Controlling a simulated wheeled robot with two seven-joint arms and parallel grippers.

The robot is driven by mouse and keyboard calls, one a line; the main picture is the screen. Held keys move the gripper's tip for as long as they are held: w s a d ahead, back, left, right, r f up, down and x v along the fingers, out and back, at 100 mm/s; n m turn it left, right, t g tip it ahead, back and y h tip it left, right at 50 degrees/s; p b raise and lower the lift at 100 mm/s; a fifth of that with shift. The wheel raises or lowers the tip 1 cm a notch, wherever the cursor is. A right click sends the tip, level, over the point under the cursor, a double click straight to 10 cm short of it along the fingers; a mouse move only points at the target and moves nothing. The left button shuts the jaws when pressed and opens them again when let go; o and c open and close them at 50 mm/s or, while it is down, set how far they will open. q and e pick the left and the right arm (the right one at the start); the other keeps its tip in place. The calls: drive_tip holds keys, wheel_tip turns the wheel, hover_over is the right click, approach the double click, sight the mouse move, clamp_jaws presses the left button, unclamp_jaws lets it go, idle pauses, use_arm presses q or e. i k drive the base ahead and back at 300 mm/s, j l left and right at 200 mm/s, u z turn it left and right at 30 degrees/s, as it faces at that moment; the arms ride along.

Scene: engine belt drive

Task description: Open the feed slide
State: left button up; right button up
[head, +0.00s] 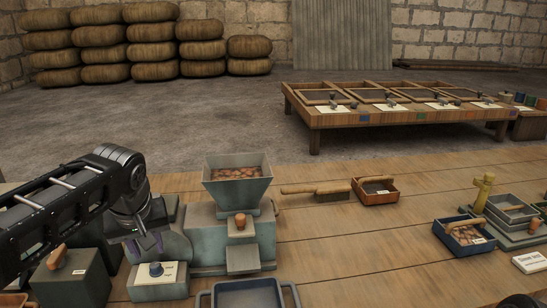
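The grey-green hopper (237,180) holds brown lumps and stands on the blue-green machine (205,237). Below the hopper is the feed slide (241,229), a plate with a wooden knob (240,221). A chute (242,260) sticks out beneath it. My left gripper (149,244) points down to the left of the feed slide, over the machine's left part and apart from the knob. Its fingertips look spread, with nothing seen between them.
A blue-grey tray (248,294) stands below the chute. A switch box (158,281) with a blue knob and a dark box (70,279) with a wooden handle stand at front left. A brush (316,190), an orange-brown bin (375,191) and a blue bin (464,235) lie to the right.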

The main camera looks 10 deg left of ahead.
sight(240, 224)
drive_tip(key=k, duration=1)
